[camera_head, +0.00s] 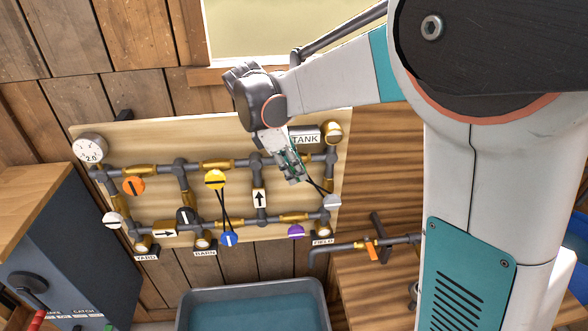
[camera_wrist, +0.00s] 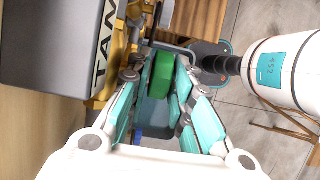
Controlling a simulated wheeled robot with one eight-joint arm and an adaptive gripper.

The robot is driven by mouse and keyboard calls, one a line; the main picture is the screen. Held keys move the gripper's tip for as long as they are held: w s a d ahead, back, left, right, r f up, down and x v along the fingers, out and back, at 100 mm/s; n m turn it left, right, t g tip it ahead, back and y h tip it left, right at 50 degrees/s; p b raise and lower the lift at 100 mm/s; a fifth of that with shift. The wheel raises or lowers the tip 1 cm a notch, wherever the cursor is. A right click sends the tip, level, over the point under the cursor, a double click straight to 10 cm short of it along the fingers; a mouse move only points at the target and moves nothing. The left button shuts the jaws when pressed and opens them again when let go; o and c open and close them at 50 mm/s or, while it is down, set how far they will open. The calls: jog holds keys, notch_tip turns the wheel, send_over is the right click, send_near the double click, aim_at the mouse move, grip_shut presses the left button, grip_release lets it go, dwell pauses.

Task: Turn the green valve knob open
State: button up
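The green valve knob (camera_wrist: 161,76) shows in the wrist view, between the two fingers of my gripper (camera_wrist: 158,88). The fingers have teal pads and stand apart on either side of the knob. A gap shows on the left side; the right finger looks close to it, and contact there is unclear. In the head view my gripper (camera_head: 293,174) is in front of the upper right of the pipe board, below the TANK sign (camera_head: 305,138). It hides the green knob there.
The pipe board (camera_head: 140,187) carries an orange knob (camera_head: 134,185), a yellow knob (camera_head: 215,179), a blue knob (camera_head: 229,239), a purple knob (camera_head: 296,232) and a gauge (camera_head: 90,149). A water tub (camera_head: 253,291) stands below. A dark cabinet (camera_head: 62,250) stands left.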

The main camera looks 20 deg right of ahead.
jog(key=shift+o, duration=0.2)
jog(key=v, duration=1.2)
jog(key=shift+d, duration=0.1)
